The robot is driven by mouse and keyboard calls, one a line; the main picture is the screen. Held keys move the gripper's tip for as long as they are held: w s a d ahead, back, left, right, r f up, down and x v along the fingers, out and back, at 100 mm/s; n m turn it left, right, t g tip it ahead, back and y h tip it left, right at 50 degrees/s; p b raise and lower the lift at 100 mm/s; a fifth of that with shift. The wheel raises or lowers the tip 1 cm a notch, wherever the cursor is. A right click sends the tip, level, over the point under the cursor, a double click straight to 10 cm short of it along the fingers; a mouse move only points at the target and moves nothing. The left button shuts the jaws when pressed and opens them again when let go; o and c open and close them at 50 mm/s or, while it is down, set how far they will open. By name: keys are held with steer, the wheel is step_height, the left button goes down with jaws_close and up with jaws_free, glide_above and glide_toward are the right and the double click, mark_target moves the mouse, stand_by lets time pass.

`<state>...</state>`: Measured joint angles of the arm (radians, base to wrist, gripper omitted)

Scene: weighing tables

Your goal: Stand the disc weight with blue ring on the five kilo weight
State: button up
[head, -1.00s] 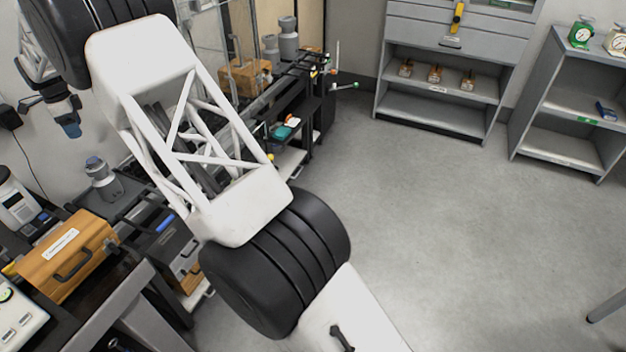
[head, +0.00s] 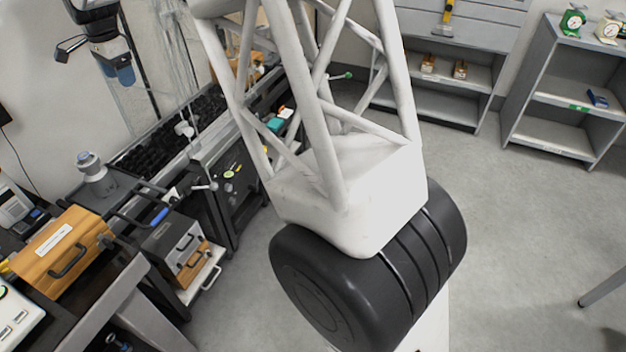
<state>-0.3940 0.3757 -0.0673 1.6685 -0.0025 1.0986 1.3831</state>
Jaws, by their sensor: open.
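My gripper is out of view; only my arm's white lattice link and black ridged joint show in the head view. A grey metal weight with a knob (head: 92,170) stands on the dark bench at the left. Its marking is too small to read, so I cannot tell whether it is the five kilo weight. I cannot make out a disc weight with a blue ring. My arm hides part of the bench behind it.
A wooden case (head: 64,254) sits at the lower left. A grey shelf unit (head: 565,90) carries a green dial scale (head: 572,21) at the right.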

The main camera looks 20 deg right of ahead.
steer(key=s+d+r+n+t, duration=0.1)
steer(key=s+d+r+n, duration=0.2)
steer(key=s+d, duration=0.85)
steer(key=s+d+r+n, duration=0.2)
steer(key=s+d+r, duration=0.1)
steer(key=s+d, duration=0.85)
steer(key=s+d+f+n, duration=0.2)
steer(key=s+d+f, duration=0.1)
steer(key=s, duration=0.6)
steer(key=s+d+f+n, duration=0.2)
steer(key=s+d+f, duration=0.1)
steer(key=s, duration=0.7)
steer(key=s+d+f+n, duration=0.2)
steer(key=s+d, duration=0.3)
steer(key=s, duration=0.4)
steer(key=shift+s+f+t, duration=0.25)
steer(key=shift+f+t, duration=0.15)
